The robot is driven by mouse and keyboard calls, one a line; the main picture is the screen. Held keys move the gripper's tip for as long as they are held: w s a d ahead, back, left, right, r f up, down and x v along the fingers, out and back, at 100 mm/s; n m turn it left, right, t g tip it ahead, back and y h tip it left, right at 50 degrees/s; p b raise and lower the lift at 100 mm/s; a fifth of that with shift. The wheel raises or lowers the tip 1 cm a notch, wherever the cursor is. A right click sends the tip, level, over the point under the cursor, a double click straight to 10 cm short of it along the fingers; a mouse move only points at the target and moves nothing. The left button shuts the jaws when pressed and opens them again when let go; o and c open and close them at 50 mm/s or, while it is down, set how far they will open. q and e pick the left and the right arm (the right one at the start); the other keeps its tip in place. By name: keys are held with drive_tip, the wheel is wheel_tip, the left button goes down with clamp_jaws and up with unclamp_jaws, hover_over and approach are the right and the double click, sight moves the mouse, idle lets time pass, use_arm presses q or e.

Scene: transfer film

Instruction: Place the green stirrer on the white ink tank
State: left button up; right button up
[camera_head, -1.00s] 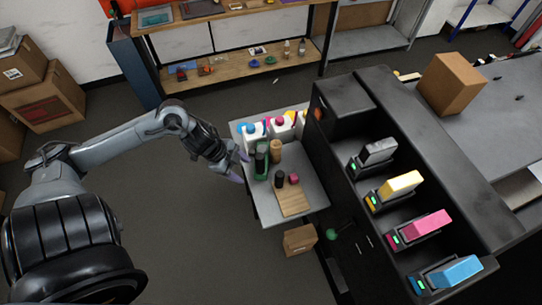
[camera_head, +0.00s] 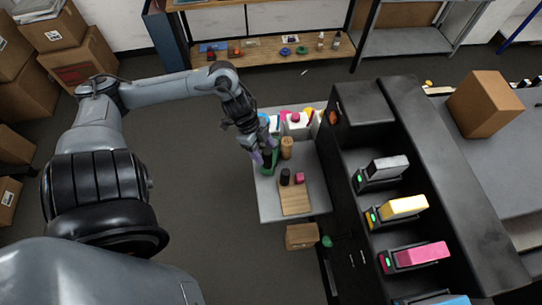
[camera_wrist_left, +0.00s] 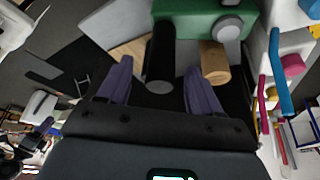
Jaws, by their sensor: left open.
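A green holder-like body (camera_head: 271,168) stands on the grey side table (camera_head: 266,208), close below my left gripper (camera_head: 265,154). It also shows in the left wrist view (camera_wrist_left: 186,10), with a grey round knob. White ink tanks (camera_head: 297,129) with coloured caps stand at the table's back. Which is the white ink's tank, I cannot tell. My right gripper is out of view.
A tan cylinder (camera_head: 287,148) stands right of the green body. A black cylinder (camera_head: 285,177) and a pink item (camera_head: 299,178) are by a wooden board (camera_head: 295,199). A black printer cabinet (camera_head: 372,134) borders the table's right side.

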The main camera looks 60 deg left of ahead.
sight(272, 164)
use_arm(q)
drive_tip(key=shift+x, duration=2.8)
clamp_jaws()
